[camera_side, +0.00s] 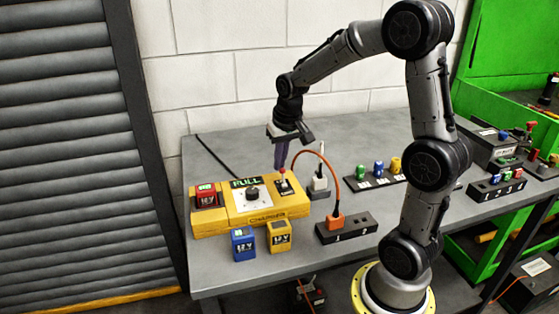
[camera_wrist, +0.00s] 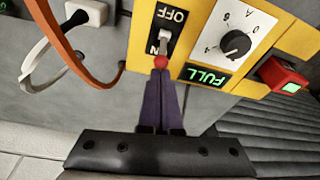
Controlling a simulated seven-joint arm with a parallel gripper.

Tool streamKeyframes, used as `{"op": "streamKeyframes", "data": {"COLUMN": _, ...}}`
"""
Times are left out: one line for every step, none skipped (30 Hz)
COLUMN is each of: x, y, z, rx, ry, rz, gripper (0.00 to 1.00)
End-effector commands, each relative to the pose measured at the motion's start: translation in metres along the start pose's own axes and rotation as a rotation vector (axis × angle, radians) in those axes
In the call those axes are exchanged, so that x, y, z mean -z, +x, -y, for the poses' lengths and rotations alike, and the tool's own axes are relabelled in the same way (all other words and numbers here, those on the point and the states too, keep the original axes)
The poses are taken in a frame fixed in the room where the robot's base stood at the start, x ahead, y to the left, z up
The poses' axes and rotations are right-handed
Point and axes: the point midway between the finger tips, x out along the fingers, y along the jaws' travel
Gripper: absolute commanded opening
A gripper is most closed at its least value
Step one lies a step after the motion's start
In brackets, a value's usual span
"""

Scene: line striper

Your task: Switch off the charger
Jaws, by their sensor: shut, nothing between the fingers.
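The yellow charger (camera_side: 265,216) lies on the grey bench and shows "FULL" on its display (camera_side: 246,182). Its toggle switch (camera_side: 282,178) has a silver lever with a red ball tip (camera_wrist: 160,62). In the wrist view the lever leans to the ON side, away from the OFF label (camera_wrist: 171,14), and partly covers the ON label. My gripper (camera_side: 281,168) is shut and empty, with its purple fingers pointing down behind the switch. In the wrist view its fingertips (camera_wrist: 160,73) are right at the red ball; I cannot tell whether they touch it.
A red battery (camera_side: 207,198) with a green light sits in the charger. A blue battery (camera_side: 243,244) and a yellow battery (camera_side: 279,236) stand in front. An orange cable (camera_side: 334,163) arches beside my gripper, from an orange plug (camera_side: 336,220) on a black power strip (camera_side: 352,232). A white plug (camera_side: 320,184) is nearby.

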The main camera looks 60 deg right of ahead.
Motion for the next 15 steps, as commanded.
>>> {"op": "streamKeyframes", "data": {"x": -0.0009, "y": -0.0005, "z": 0.0005, "rx": -0.001, "ry": -0.001, "rz": -0.010, "gripper": 0.00}}
{"op": "streamKeyframes", "data": {"x": -0.0012, "y": -0.0008, "z": 0.0007, "rx": -0.002, "ry": -0.001, "rz": -0.017, "gripper": 0.00}}
{"op": "streamKeyframes", "data": {"x": -0.0018, "y": -0.0014, "z": 0.0008, "rx": -0.004, "ry": -0.002, "rz": -0.025, "gripper": 0.00}}
{"op": "streamKeyframes", "data": {"x": -0.0022, "y": -0.0017, "z": 0.0009, "rx": -0.005, "ry": -0.003, "rz": -0.031, "gripper": 0.00}}
{"op": "streamKeyframes", "data": {"x": -0.0025, "y": -0.0018, "z": 0.0009, "rx": -0.006, "ry": -0.004, "rz": -0.038, "gripper": 0.00}}
{"op": "streamKeyframes", "data": {"x": -0.0030, "y": -0.0022, "z": 0.0009, "rx": -0.008, "ry": -0.004, "rz": -0.047, "gripper": 0.00}}
{"op": "streamKeyframes", "data": {"x": -0.0034, "y": -0.0025, "z": 0.0010, "rx": -0.009, "ry": -0.004, "rz": -0.054, "gripper": 0.00}}
{"op": "streamKeyframes", "data": {"x": -0.0036, "y": -0.0030, "z": 0.0011, "rx": -0.010, "ry": -0.004, "rz": -0.061, "gripper": 0.00}}
{"op": "streamKeyframes", "data": {"x": -0.0041, "y": -0.0034, "z": 0.0012, "rx": -0.012, "ry": -0.005, "rz": -0.071, "gripper": 0.00}}
{"op": "streamKeyframes", "data": {"x": -0.0048, "y": -0.0034, "z": 0.0012, "rx": -0.014, "ry": -0.006, "rz": -0.077, "gripper": 0.00}}
{"op": "streamKeyframes", "data": {"x": -0.0054, "y": -0.0035, "z": 0.0013, "rx": -0.015, "ry": -0.006, "rz": -0.084, "gripper": 0.00}}
{"op": "streamKeyframes", "data": {"x": -0.0060, "y": -0.0039, "z": 0.0016, "rx": -0.016, "ry": -0.007, "rz": -0.094, "gripper": 0.00}}
{"op": "streamKeyframes", "data": {"x": -0.0064, "y": -0.0044, "z": 0.0018, "rx": -0.018, "ry": -0.008, "rz": -0.102, "gripper": 0.00}}
{"op": "streamKeyframes", "data": {"x": -0.0070, "y": -0.0049, "z": 0.0019, "rx": -0.020, "ry": -0.009, "rz": -0.111, "gripper": 0.00}}
{"op": "streamKeyframes", "data": {"x": -0.0078, "y": -0.0054, "z": 0.0023, "rx": -0.022, "ry": -0.010, "rz": -0.126, "gripper": 0.00}}
